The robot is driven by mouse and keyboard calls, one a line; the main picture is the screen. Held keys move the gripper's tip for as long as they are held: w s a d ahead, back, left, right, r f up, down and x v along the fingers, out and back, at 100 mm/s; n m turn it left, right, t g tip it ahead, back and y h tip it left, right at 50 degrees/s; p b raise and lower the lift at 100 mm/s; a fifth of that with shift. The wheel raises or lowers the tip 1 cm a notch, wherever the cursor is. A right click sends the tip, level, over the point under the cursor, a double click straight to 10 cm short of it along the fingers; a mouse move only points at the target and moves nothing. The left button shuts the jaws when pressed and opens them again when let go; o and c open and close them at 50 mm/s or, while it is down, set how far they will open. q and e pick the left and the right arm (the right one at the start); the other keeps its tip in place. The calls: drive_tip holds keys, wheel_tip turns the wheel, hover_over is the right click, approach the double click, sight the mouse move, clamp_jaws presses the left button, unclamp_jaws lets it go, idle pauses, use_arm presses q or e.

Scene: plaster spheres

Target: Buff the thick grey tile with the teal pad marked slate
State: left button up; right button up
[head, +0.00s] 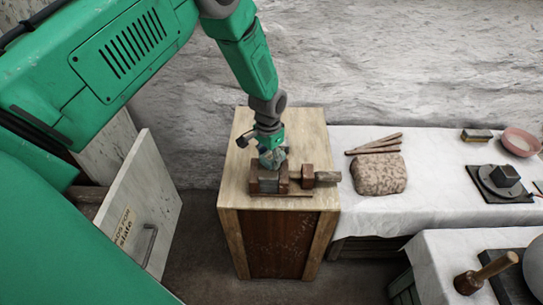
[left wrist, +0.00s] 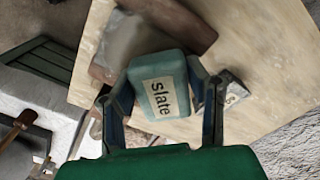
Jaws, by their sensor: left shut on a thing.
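The teal pad (left wrist: 165,75), labelled "Slate", is between the two fingers of my left gripper (left wrist: 160,108), which is shut on it. In the head view my left gripper (head: 271,157) points down over the wooden vise (head: 307,177) on the bench. The thick grey tile (left wrist: 135,38) is in the vise beside a brown jaw. In the wrist view the pad overlaps the tile's near edge; I cannot tell whether they touch. In the head view the gripper hides most of the pad. My right gripper is not in view.
An open panel (head: 150,200) with a "slate" label and handle stands at left. A white-covered table (head: 430,150) at right bears a speckled lump (head: 378,175), sticks (head: 375,144) and a pink bowl (head: 521,141). A mallet (head: 485,273) lies nearer.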

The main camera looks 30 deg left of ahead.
sight(261, 170)
use_arm(q)
drive_tip(key=shift+s+a+r+p, duration=0.15)
drive_tip(key=shift+s+p, duration=0.15)
drive_tip(key=shift+s, duration=0.3)
drive_tip(key=shift+s+a+f+p, duration=0.15)
drive_tip(key=shift+s+p, duration=0.1)
drive_tip(key=shift+s, duration=0.35)
drive_tip(key=shift+s+a+f+p, duration=0.1)
drive_tip(key=shift+s+p, duration=0.15)
drive_tip(key=shift+s, duration=0.3)
drive_tip(key=shift+w+d+r, duration=0.1)
drive_tip(key=shift+w+r, duration=0.3)
drive_tip(key=shift+w, duration=0.2)
drive_tip(key=shift+w+d+r, duration=0.1)
drive_tip(key=shift+w+r, duration=0.25)
drive_tip(key=shift+w, duration=0.2)
drive_tip(key=shift+r+p, duration=0.85)
drive_tip(key=shift+r, duration=0.45)
